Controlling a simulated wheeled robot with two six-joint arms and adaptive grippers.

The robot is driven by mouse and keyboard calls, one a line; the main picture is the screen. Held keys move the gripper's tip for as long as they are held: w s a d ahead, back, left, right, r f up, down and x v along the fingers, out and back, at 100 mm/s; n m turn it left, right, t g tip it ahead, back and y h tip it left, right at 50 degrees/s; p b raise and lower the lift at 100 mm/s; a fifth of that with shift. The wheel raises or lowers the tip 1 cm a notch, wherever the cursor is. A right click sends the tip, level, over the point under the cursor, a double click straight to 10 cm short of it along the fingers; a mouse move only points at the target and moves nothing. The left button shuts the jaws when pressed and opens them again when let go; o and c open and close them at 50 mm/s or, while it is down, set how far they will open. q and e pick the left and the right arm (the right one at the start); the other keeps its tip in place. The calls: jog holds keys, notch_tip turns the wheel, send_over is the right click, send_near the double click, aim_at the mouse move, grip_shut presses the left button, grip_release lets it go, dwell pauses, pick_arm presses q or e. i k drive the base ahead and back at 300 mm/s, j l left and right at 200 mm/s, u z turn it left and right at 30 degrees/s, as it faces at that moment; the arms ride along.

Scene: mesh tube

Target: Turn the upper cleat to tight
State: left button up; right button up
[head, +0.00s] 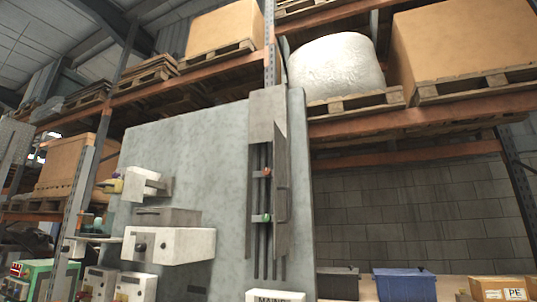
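A tall, narrow grey housing (263,104) stands upright on a pale grey panel (215,150). Below its cover, dark vertical cables (263,240) run down beside an open side plate or door (282,190). The upper cleat (259,174) crosses the cables and has a small red-orange part (267,171) at its right end. The lower cleat (259,218) crosses them further down and has a small green part (266,217). Both are small here, and I cannot read any marking on them. Neither of my grippers shows in the head view.
White boxes (168,245) jut from the panel's left part, one with a dark knob. Several small devices (35,275) crowd the lower left. A blue bin (404,284) and a cardboard box (499,289) sit at lower right. Pallet racking (420,117) stands behind.

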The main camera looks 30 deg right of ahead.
aim_at(266, 172)
jog(key=i+j+z, duration=0.1)
jog(key=z, duration=0.8)
jog(key=i+j+z, duration=0.15)
jog(key=j, duration=0.2)
jog(key=i+j+z, duration=0.15)
jog(key=j, duration=0.25)
jog(key=i+j+z, duration=0.15)
jog(key=j, duration=0.25)
jog(key=i+j+z, duration=0.15)
jog(key=j, duration=0.25)
jog(key=i+j+z, duration=0.15)
jog(key=j, duration=0.3)
jog(key=j+z, duration=0.15)
jog(key=j, duration=0.25)
jog(key=i, duration=0.05)
